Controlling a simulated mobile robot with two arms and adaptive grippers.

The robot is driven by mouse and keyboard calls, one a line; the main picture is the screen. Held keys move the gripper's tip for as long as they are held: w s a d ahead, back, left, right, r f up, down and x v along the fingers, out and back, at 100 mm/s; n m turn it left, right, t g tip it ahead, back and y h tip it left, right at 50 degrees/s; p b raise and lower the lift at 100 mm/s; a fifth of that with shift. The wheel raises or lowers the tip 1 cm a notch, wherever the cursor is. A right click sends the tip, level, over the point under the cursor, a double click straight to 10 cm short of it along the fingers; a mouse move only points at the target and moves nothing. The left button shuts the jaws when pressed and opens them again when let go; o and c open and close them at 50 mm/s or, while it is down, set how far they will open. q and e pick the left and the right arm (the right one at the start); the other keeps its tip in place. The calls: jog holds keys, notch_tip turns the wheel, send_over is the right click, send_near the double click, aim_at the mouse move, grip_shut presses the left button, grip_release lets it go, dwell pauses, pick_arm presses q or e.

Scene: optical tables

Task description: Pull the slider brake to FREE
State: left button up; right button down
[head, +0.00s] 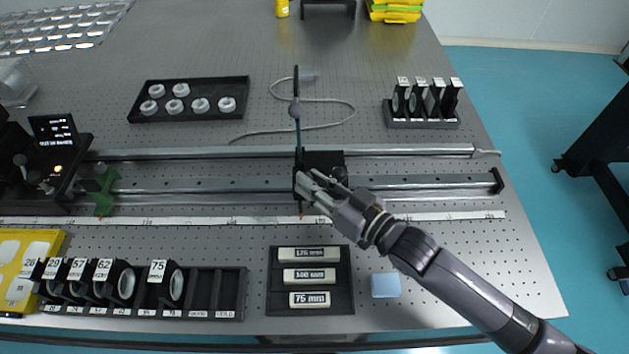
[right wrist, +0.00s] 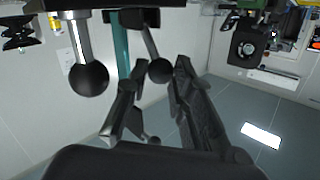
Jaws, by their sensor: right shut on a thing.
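The black slider carriage (head: 326,160) sits on the long metal rail (head: 410,186) in the middle of the table. An upright post (head: 297,90) with a round knob rises from its left side. My right gripper (head: 312,186) reaches the carriage's front from the lower right and covers part of it. In the right wrist view a small lever with a dark ball end (right wrist: 159,70) lies between the fingertips of my right gripper (right wrist: 158,80), which are shut on it. A larger black ball knob (right wrist: 89,78) hangs to the left, free. The brake's marking cannot be read. My left gripper is not in view.
A lens rack (head: 215,290) stands front left, a black tray with labelled bars (head: 340,265) front centre, and a blue pad (head: 385,285) beside it. A tray of white rings (head: 190,112) and a holder block (head: 425,120) stand behind the rail. A cable (head: 330,126) lies behind the carriage.

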jog(key=c, duration=1.4)
grip_release()
jog(key=v, duration=0.8)
